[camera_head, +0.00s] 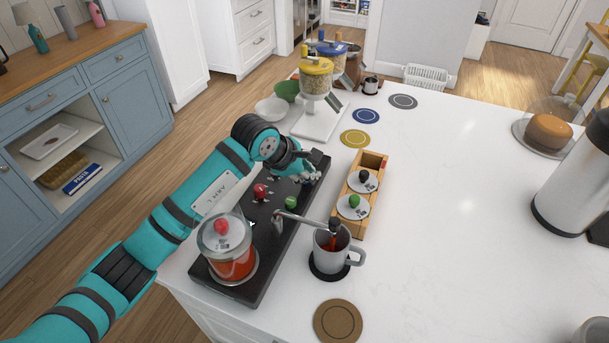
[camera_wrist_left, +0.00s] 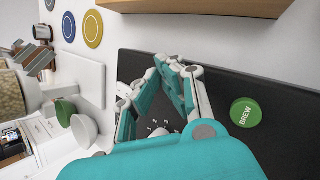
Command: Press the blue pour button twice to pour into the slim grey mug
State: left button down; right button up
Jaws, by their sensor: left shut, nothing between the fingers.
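A grey mug (camera_head: 324,258) with its handle to the right stands on a dark round coaster under the spout (camera_head: 305,219). Something red shows inside it; I cannot tell whether it is flowing. The black dispenser base (camera_head: 262,240) carries a red button (camera_head: 260,191) and a green button (camera_head: 290,202). The green one, marked BREW, also shows in the wrist view (camera_wrist_left: 246,112). I see no blue button; the gripper covers part of the base. My left gripper (camera_head: 307,173) is shut and empty over the far part of the base, beyond the green button. My right gripper is not in view.
A glass jar (camera_head: 228,264) of red liquid stands on the base's near end. A wooden rack (camera_head: 374,161) with a green-knobbed and a black-knobbed lid lies to the right. A brown coaster (camera_head: 338,321) lies in front.

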pick_arm(q)
jog(key=shift+r+p, duration=0.45)
jog(key=shift+r, duration=0.6)
jog(key=shift+r, duration=0.1)
notch_tip(320, 180, up, 5)
jog(key=shift+f+p, duration=0.1)
jog(key=shift+p, duration=0.95)
